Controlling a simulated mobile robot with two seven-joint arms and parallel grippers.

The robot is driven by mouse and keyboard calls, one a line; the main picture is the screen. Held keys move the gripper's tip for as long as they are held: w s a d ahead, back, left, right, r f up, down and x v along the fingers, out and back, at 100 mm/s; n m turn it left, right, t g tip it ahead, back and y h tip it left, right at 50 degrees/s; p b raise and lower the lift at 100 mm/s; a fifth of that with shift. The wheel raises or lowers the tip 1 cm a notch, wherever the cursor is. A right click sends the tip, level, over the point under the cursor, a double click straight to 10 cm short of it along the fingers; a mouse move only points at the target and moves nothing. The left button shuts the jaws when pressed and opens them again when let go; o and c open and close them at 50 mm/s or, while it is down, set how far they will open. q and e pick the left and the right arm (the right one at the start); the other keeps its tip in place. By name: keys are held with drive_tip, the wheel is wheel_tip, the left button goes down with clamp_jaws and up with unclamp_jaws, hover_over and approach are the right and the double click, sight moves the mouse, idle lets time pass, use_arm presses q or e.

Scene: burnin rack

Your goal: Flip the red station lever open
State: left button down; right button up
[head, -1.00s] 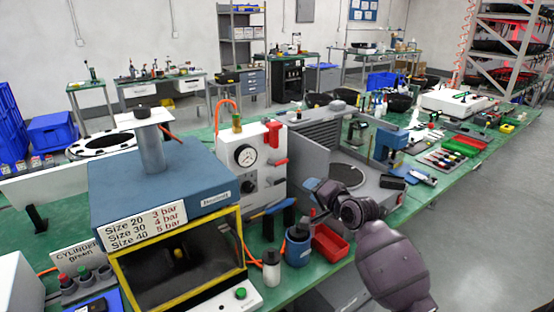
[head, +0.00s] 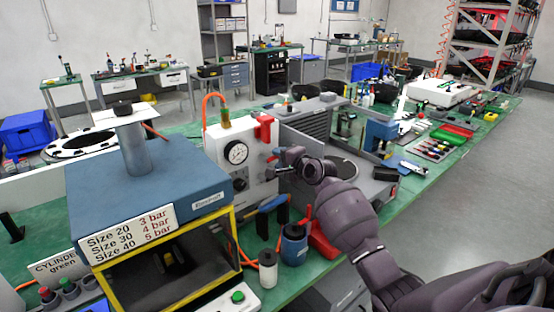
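The station is a white box (head: 228,165) with a round dial gauge on its front and an orange hose on top. A red lever (head: 265,131) sits at the upper right of this box. My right gripper (head: 280,166) reaches in from the lower right and is just below and to the right of the red lever, close to the box's right side. A gap to the lever shows in the picture. The fingers are small and dark here, so I cannot tell whether they are open or shut. My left gripper is not in view.
A blue press with a yellow-framed opening (head: 235,238) stands in front on the left.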

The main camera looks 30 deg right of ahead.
drive_tip(key=shift+x, duration=0.85)
clamp_jaws()
